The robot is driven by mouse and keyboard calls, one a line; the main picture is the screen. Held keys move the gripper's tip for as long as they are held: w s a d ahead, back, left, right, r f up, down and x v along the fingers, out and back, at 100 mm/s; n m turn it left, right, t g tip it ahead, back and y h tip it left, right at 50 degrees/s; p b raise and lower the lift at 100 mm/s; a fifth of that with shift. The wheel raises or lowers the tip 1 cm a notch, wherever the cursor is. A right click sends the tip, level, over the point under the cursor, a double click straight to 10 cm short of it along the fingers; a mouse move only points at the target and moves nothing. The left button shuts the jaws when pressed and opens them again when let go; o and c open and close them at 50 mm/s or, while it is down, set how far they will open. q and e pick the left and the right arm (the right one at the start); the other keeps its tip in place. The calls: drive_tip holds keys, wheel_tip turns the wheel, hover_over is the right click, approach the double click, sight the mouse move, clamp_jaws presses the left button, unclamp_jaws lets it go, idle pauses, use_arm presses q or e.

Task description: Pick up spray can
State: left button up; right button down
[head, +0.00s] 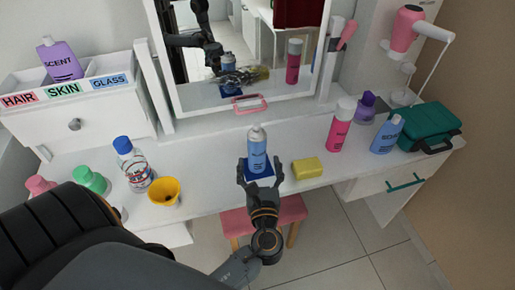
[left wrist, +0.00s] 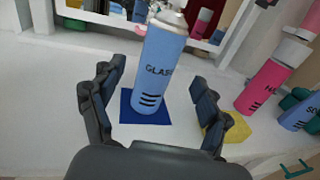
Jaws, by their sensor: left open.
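A blue spray can (head: 257,155) with a pale top stands upright on a small dark blue mat (head: 262,179) on the white table. In the left wrist view the spray can (left wrist: 161,70) reads "GLAS" and stands beyond and between my open fingers, on the blue mat (left wrist: 128,108). My left gripper (head: 261,180) is open at the table's front edge, its fingers pointing at the can. In the left wrist view my left gripper (left wrist: 158,88) shows a finger on each side of the can, with no clear contact. My right gripper is not clearly in view.
A yellow sponge (head: 307,168) lies close right of the can. A yellow cup (head: 164,191) and clear bottle (head: 133,168) stand left. A pink can (head: 340,126), blue bottle (head: 386,136) and teal case (head: 428,126) stand right. The mirror (head: 240,55) rises behind; a pink stool (head: 285,212) is below.

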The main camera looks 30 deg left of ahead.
sight(258, 151)
use_arm(q)
drive_tip(key=p+x, duration=0.1)
drive_tip(key=x, duration=0.6)
drive_tip(key=shift+r, duration=0.15)
drive_tip(key=c, duration=1.3)
drive_tip(key=shift+c, duration=0.9)
drive_tip(key=shift+r, duration=0.15)
